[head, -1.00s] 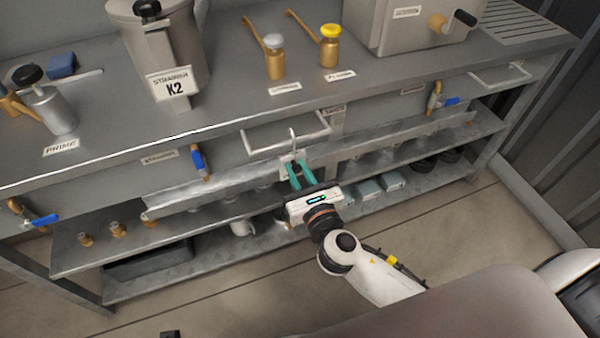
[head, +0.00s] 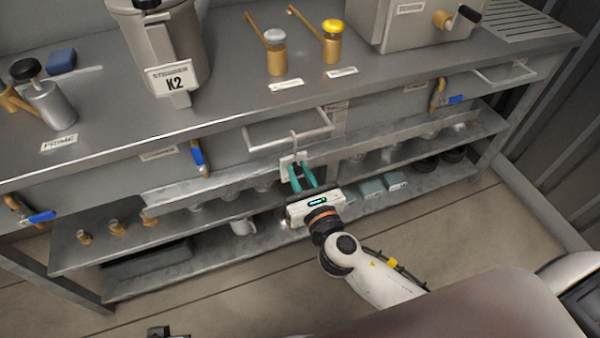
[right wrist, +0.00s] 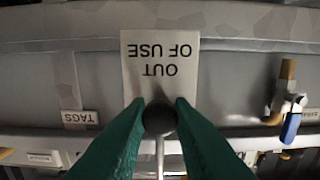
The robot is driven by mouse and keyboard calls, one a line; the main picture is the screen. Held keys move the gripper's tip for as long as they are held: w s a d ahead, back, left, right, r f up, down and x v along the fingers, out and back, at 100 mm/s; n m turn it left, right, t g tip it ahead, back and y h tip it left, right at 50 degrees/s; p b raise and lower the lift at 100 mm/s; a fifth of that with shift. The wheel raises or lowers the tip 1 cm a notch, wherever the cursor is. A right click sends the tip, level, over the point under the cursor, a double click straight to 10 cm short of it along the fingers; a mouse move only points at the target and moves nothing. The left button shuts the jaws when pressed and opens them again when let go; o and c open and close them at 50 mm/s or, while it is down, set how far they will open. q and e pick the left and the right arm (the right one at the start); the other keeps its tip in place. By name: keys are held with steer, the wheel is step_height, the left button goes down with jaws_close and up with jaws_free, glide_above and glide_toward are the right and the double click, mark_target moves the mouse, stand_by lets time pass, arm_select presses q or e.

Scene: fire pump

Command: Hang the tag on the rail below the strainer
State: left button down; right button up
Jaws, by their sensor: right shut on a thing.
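The white tag (right wrist: 160,72) reads "OUT OF USE", upside down in the right wrist view. In the head view the tag (head: 285,172) is small, with a pale hook above it. My right gripper (right wrist: 160,112), with teal fingers, is shut on the tag's dark round knob; it also shows in the head view (head: 296,174). The hook overlaps the front bar of a rail (head: 262,146) on the bench front. I cannot tell whether the hook is over the bar or in front of it. The strainer (head: 172,45) with its K2 plate stands on the bench, up and left.
A blue-handled valve (head: 198,155) is left of the rail; it also shows in the right wrist view (right wrist: 288,112). A TAGS label (right wrist: 78,117) is on the bench front. A second rail (head: 505,76) is far right. Shelves with fittings (head: 117,228) lie below. The floor is clear.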

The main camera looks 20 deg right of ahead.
steer(key=o, duration=0.8)
steer(key=shift+o, duration=0.2)
steer(key=shift+s, duration=0.1)
steer(key=shift+s+f, duration=0.1)
steer(key=shift+s, duration=0.2)
arm_select(q)
steer(key=b+v, duration=0.1)
steer(key=v, duration=0.3)
steer(key=shift+w+r, duration=0.15)
steer(key=shift+r, duration=0.1)
arm_select(e)
steer(key=s, duration=1.1)
steer(key=shift+d, duration=0.2)
steer(key=shift+s, duration=0.1)
